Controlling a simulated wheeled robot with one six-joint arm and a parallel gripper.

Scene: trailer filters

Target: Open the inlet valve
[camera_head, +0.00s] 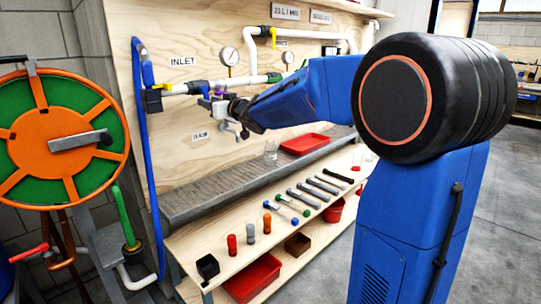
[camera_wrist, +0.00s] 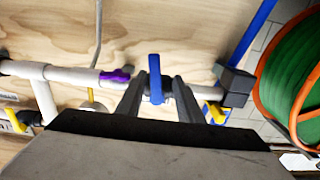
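The white inlet pipe (camera_head: 178,89) runs along the plywood board below the INLET label (camera_head: 183,62). A valve with a blue handle (camera_wrist: 155,78) sits on this pipe, and the handle stands crosswise to it. The blue handle is small and partly hidden in the head view (camera_head: 205,90). My gripper (camera_wrist: 159,82) is open, with one dark finger on each side of the blue handle and visible gaps between. In the head view my gripper (camera_head: 222,105) is at the pipe, close to the board. I cannot tell how deep the fingers reach.
A yellow handle (camera_head: 162,87) is near the blue hose (camera_head: 139,130). Pressure gauges (camera_head: 230,56) are above. A green and orange hose reel (camera_head: 60,138) stands left. A bench (camera_head: 215,238) with tools is below.

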